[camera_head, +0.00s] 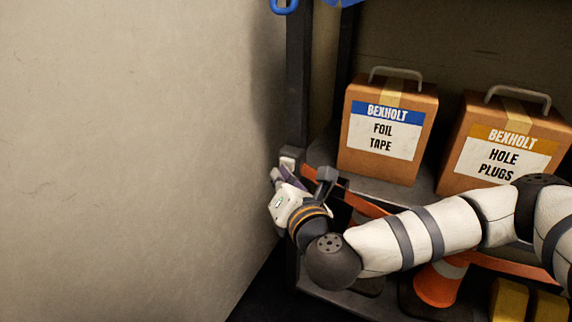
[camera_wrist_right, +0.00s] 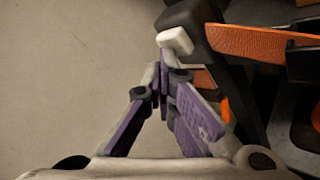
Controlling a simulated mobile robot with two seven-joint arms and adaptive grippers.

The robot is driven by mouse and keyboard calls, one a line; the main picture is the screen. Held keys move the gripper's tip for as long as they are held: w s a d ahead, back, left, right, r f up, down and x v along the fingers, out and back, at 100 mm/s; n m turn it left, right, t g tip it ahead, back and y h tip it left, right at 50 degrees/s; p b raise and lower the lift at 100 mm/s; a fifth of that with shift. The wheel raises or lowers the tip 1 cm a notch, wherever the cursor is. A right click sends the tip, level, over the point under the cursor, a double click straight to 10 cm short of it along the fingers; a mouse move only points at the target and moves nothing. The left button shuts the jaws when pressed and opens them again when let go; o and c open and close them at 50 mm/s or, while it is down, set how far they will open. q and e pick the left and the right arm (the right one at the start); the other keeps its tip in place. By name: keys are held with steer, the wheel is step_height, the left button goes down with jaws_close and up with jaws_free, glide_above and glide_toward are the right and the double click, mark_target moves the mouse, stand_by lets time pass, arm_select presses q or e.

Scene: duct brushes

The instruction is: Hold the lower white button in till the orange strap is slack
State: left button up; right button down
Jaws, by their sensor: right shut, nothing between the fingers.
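My right gripper (camera_head: 279,175) is at the dark shelf post beside the wall, its purple-padded fingers shut with nothing between them. In the right wrist view the closed fingertips (camera_wrist_right: 164,68) are right beside a white button (camera_wrist_right: 175,40) on a dark fitting; I cannot tell whether they press it. Only one white button shows clearly. The orange strap (camera_head: 368,205) runs from the fitting rightward and down, passing behind my right arm; its visible parts look straight. It also shows in the right wrist view (camera_wrist_right: 255,43), through a dark buckle. My left gripper is out of view.
A foil tape box (camera_head: 387,172) and a hole plugs box (camera_head: 470,184) stand on the shelf right of the post. An orange cone (camera_head: 437,286) and yellow items (camera_head: 510,300) sit on the level below. The bare wall (camera_head: 130,160) fills the left.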

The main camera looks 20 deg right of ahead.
steer(key=shift+s+a, duration=0.4)
steer(key=shift+a, duration=0.1)
steer(key=shift+a, duration=0.1)
steer(key=shift+s+a+p, duration=0.35)
steer(key=shift+s+a, duration=0.45)
steer(key=shift+a, duration=0.15)
steer(key=shift+s+a+p, duration=0.3)
steer(key=shift+s+a, duration=0.45)
steer(key=shift+a, duration=0.2)
